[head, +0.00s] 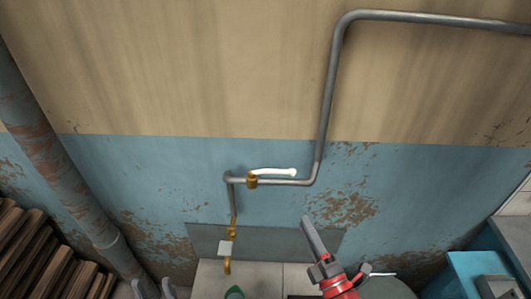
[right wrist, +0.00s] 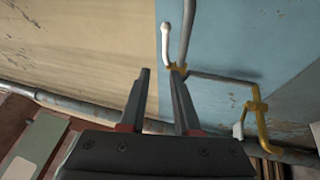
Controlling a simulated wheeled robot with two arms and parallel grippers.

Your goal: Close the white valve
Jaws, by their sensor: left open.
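The white valve handle (head: 272,171) extends right from a brass valve body (head: 252,181) on the grey wall pipe, roughly parallel to the pipe. In the right wrist view, the white handle (right wrist: 166,45) and yellow body (right wrist: 178,71) are just beyond my fingers. My right gripper (head: 307,219) is below and right of the handle in the head view. Its fingers (right wrist: 160,72) are apart and empty, with the right fingertip overlapping the valve body in the picture; contact is unclear. My left gripper (head: 153,288) is open at the bottom edge, far from the valve.
A yellow tap (head: 228,265) with a small white handle (head: 225,247) hangs lower on the pipe. A rusty thick pipe (head: 55,160) and stacked planks (head: 45,265) stand left. A blue box (head: 480,265) is at right. A green object (head: 234,292) is at the bottom.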

